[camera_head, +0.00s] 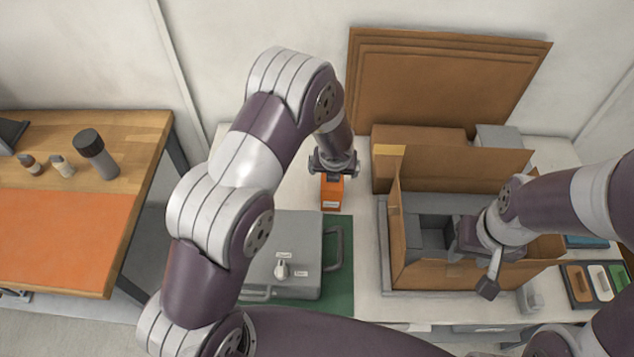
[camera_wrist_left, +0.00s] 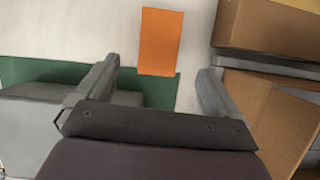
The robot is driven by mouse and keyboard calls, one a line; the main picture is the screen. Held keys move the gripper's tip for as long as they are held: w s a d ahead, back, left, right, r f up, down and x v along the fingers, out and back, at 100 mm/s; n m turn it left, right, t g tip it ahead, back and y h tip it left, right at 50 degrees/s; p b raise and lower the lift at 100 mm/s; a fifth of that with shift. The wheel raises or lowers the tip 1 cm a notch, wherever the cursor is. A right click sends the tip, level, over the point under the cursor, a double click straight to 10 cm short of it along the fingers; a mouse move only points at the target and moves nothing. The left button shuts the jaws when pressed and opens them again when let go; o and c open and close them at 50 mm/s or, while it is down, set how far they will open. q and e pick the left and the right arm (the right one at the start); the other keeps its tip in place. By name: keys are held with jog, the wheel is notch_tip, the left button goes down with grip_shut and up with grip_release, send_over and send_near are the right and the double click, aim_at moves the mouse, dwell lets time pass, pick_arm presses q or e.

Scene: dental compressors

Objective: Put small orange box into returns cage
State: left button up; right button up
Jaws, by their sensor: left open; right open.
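The small orange box (camera_head: 332,194) stands on the white table, behind the grey case. My left gripper (camera_head: 333,172) hangs close to it in the head view, and it partly covers the box's far end. In the left wrist view the orange box (camera_wrist_left: 160,41) lies ahead of the two spread fingers (camera_wrist_left: 158,88), apart from both, and nothing is between them. My right gripper (camera_head: 473,268) is open at the open cardboard box, and its fingertips are partly hard to make out. I cannot make out a returns cage in either view.
The open cardboard box (camera_head: 396,225) stands on the right with grey foam inside. A grey case (camera_head: 295,235) lies on a green mat (camera_head: 341,285). Cardboard sheets (camera_head: 445,80) lean on the back wall. A wooden bench (camera_head: 140,135) with bottles is at left, beyond a gap.

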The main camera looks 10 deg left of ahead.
aim_at(332, 187)
pick_arm(q)
jog(key=shift+f+n, duration=0.3)
jog(key=x, duration=0.6)
jog(key=shift+w+f, duration=0.15)
jog(key=p+x, duration=0.1)
jog(key=x, duration=0.3)
jog(key=shift+w+a+f+p, duration=0.1)
jog(key=shift+w+f+p, duration=0.05)
jog(key=shift+f+p, duration=0.2)
jog(key=shift+w+f, duration=0.2)
jog(key=shift+f, duration=0.15)
jog(key=shift+s, duration=0.1)
jog(key=shift+f+b, duration=0.2)
jog(key=shift+b, duration=0.1)
